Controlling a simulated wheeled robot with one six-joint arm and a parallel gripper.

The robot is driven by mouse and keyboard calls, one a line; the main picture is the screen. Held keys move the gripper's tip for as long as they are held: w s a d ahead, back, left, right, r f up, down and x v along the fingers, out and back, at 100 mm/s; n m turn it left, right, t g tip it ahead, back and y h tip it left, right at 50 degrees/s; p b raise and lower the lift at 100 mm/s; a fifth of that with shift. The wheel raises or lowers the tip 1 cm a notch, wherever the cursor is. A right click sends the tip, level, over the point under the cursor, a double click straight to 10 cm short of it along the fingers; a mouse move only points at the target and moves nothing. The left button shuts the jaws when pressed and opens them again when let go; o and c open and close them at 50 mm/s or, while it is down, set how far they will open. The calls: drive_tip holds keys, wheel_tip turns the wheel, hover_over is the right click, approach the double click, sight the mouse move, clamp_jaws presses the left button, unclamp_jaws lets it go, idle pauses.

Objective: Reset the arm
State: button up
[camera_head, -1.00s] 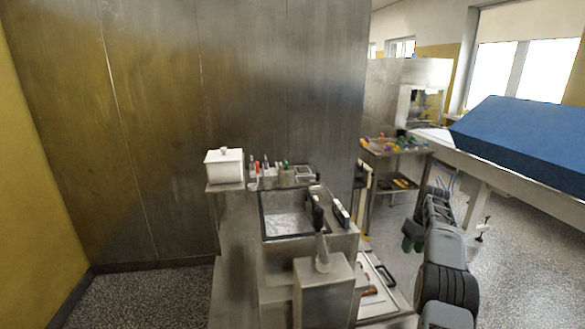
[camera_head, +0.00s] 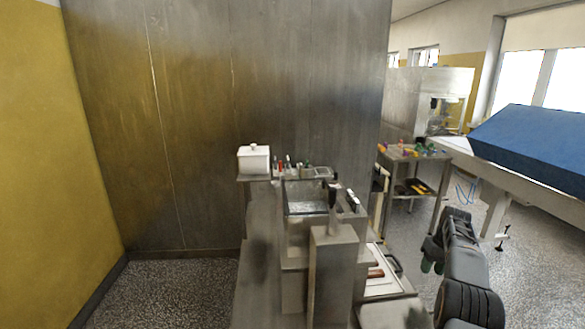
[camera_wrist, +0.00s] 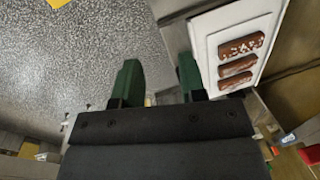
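My arm (camera_head: 462,262) is at the right of the head view, bent, beside the metal workstation. My gripper (camera_wrist: 160,82) shows in the wrist view with its two green fingers apart and nothing between them. The floor shows behind the gap. In the head view the gripper's green fingertips (camera_head: 432,266) hang low at the arm's left side, apart from the workstation. A white tray (camera_wrist: 222,70) with three chocolate-coated bars (camera_wrist: 236,66) lies right of the fingers in the wrist view.
The metal workstation (camera_head: 335,260) stands in the middle, with a white lidded box (camera_head: 253,160) at its back left. A metal cart (camera_head: 412,170) with colourful items stands behind the arm. A blue-covered long machine (camera_head: 540,140) is at the right. Floor at left (camera_head: 170,290) is clear.

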drive_tip(key=s+a+r+t, duration=0.1)
drive_tip(key=s+a+r, duration=0.2)
drive_tip(key=s+a, duration=0.6)
drive_tip(key=s+a+r+t+h, duration=0.1)
drive_tip(key=s+a+r, duration=0.3)
drive_tip(key=s+a, duration=0.5)
drive_tip(key=s+a+r+t, duration=0.2)
drive_tip(key=s+a+r, duration=0.1)
drive_tip(key=s+a, duration=0.6)
drive_tip(key=s, duration=0.3)
drive_tip(key=shift+s+a+r+n+h, duration=0.2)
drive_tip(key=shift+s+a+n+h, duration=0.1)
drive_tip(key=shift+s+a+h, duration=0.1)
